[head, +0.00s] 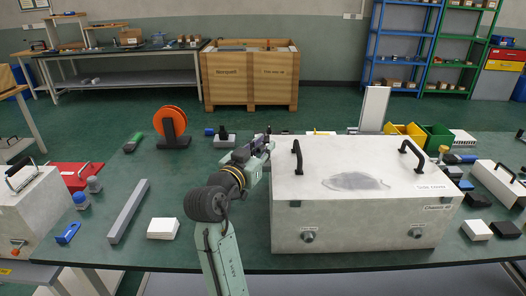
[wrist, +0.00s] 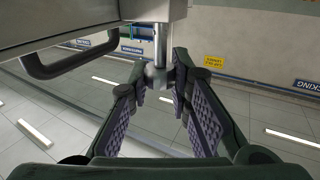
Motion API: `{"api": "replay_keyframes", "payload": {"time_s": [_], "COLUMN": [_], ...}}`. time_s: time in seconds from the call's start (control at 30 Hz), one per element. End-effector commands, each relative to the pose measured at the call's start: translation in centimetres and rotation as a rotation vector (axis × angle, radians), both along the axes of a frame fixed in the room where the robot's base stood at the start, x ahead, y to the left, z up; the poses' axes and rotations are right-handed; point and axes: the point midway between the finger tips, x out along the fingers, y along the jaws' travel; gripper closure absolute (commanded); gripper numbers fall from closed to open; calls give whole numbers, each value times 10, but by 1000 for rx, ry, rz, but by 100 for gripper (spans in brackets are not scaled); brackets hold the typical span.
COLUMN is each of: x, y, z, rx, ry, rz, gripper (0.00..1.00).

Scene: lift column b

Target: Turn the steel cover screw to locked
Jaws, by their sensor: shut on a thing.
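The large pale box (head: 362,200) stands on the green bench, with black handles on top and two round fasteners on its front, left (head: 308,237) and right (head: 416,233). My gripper (head: 262,142) is at the box's far left corner in the head view, partly hidden by my arm. In the wrist view, my gripper (wrist: 157,76) has its two padded fingers on either side of the lower end of a shiny steel screw (wrist: 160,46). The screw sticks out from a pale metal body (wrist: 70,20). I cannot read any locked mark or the screw's angle.
A black handle (wrist: 75,58) is close by on the left in the wrist view. In the head view, an orange reel (head: 171,122), a grey bar (head: 128,210) and a white block (head: 163,228) stand left of my arm. Yellow and green bins (head: 436,138) are behind the box.

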Motion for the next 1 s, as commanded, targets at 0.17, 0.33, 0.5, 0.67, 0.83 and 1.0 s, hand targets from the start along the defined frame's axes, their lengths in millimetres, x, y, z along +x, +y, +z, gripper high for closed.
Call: {"api": "replay_keyframes", "payload": {"time_s": [0.17, 0.33, 0.5, 0.67, 0.83, 1.0], "x": [2, 2, 2, 2, 1, 1], "y": [3, 2, 1, 1, 0, -1], "z": [-3, -2, -2, -1, 1, 1], "rx": [-2, -2, -3, -3, -3, -4], "ry": [-3, -4, -3, -2, -2, 0], "rz": [-165, -328, -492, -644, -796, -924], "gripper": [100, 100, 100, 100, 100, 100]}}
